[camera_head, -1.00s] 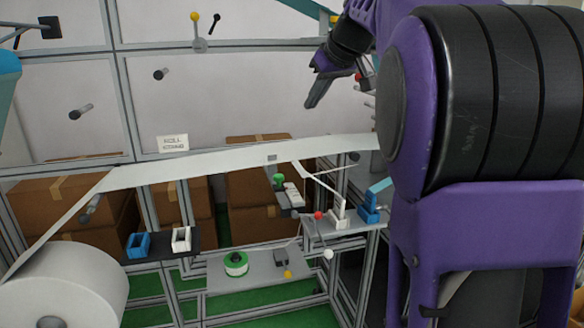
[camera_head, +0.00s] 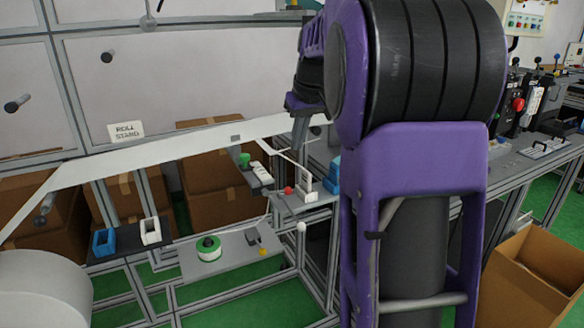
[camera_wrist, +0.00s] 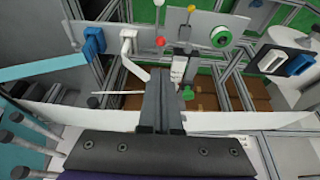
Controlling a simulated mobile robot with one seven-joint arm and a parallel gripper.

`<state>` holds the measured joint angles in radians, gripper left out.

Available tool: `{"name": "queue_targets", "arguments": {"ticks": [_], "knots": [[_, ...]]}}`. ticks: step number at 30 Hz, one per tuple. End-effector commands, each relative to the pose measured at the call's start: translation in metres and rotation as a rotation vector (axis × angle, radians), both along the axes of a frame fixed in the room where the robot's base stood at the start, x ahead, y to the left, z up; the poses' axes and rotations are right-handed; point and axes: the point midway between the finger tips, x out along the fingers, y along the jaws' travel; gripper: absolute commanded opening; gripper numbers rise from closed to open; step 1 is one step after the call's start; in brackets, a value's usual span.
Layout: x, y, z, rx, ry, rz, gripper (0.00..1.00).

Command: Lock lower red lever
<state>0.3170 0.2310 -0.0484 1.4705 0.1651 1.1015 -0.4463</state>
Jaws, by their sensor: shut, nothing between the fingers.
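A red knob (camera_head: 288,190) sits at a small grey shelf on the machine frame, beside a white bracket (camera_head: 304,180). The red knob also shows in the wrist view (camera_wrist: 160,41), above and left of my fingertips. I cannot tell whether its lever is locked. My gripper (camera_head: 299,146) points down near the right end of the white web, partly hidden behind my arm. In the wrist view, my gripper (camera_wrist: 164,76) is shut and empty, with its fingers over the web and apart from the red knob.
A yellow knob (camera_head: 263,251) and a green-white roll (camera_head: 208,248) are on the lower shelf. A white ball (camera_head: 301,227) hangs below the red knob. The white web (camera_head: 170,150) spans the frame. A blue bracket (camera_wrist: 94,41) stands beside the white one. An open cardboard box (camera_head: 530,270) is at right.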

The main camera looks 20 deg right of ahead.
Motion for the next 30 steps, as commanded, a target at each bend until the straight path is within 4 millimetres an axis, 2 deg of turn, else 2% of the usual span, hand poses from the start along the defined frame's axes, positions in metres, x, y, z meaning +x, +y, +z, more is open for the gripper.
{"name": "queue_targets", "arguments": {"ticks": [18,24,30], "knots": [[0.038,0.002,-0.109,0.001,0.002,0.002,0.00],[0.042,0.001,-0.126,0.001,0.000,0.001,0.00],[0.042,0.001,-0.129,0.001,-0.001,0.001,0.00]]}}
